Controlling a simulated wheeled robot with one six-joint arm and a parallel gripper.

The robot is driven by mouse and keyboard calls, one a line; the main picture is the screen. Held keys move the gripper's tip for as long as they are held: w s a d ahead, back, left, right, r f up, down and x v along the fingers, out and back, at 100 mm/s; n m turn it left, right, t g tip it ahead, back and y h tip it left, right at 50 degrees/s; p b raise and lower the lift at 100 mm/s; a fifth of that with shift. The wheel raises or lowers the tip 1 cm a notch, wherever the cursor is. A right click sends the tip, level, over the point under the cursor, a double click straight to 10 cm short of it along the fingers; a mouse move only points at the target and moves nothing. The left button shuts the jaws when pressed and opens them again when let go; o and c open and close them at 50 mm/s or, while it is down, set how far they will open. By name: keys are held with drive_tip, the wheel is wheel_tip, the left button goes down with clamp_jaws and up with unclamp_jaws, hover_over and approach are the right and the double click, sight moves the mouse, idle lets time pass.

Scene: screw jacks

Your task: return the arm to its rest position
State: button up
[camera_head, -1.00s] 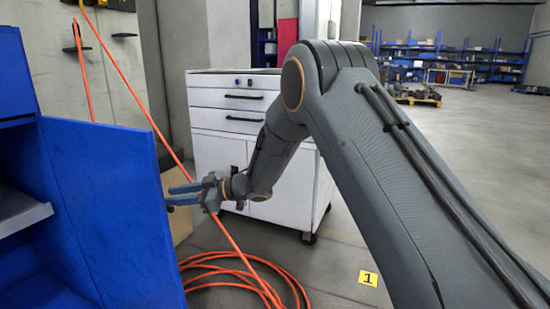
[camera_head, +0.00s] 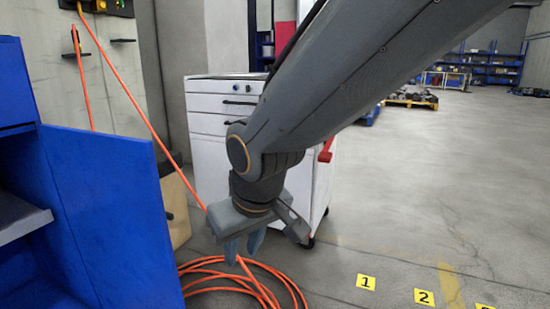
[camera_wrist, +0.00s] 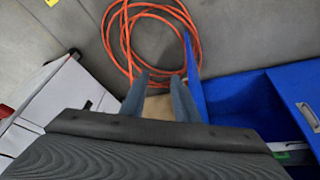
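My gripper (camera_head: 244,249) hangs with its fingers pointing down in the head view, in front of the white drawer cabinet and above the coiled orange hose. In the wrist view my gripper (camera_wrist: 160,82) shows two grey-blue fingers held apart. The gap between them is empty. My arm comes in from the upper right of the head view and bends down at the wrist. It covers part of the white cabinet.
A blue cabinet with an open door (camera_head: 115,215) stands at the left. The white drawer cabinet (camera_head: 210,160) is behind my gripper. A coiled orange hose (camera_head: 290,280) lies on the floor. Yellow number markers (camera_head: 366,282) lie at the right, where the floor is largely clear.

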drive_tip(key=s+d+f+g, duration=0.1)
drive_tip(key=s+d+g, duration=0.15)
drive_tip(key=s, duration=0.55)
drive_tip(key=s+d+g, duration=0.2)
drive_tip(key=s+d, duration=0.1)
drive_tip(key=s, duration=0.5)
drive_tip(key=d+r+m+p, duration=0.2)
drive_tip(key=d+r+p, duration=0.4)
drive_tip(key=r+p, duration=0.3)
drive_tip(key=d+r+m+h+p, duration=0.1)
drive_tip(key=d+r+m+p, duration=0.2)
drive_tip(key=d+r+p, duration=0.4)
drive_tip(key=d+r+m+h+p, duration=0.1)
drive_tip(key=d+r+p, duration=0.6)
drive_tip(key=p, duration=1.5)
wheel_tip(320, 180, up, 6)
drive_tip(key=shift+w+f+m, duration=0.15)
drive_tip(key=shift+m, duration=0.55)
drive_tip(key=shift+d+t, duration=0.15)
drive_tip(key=shift+t, duration=0.1)
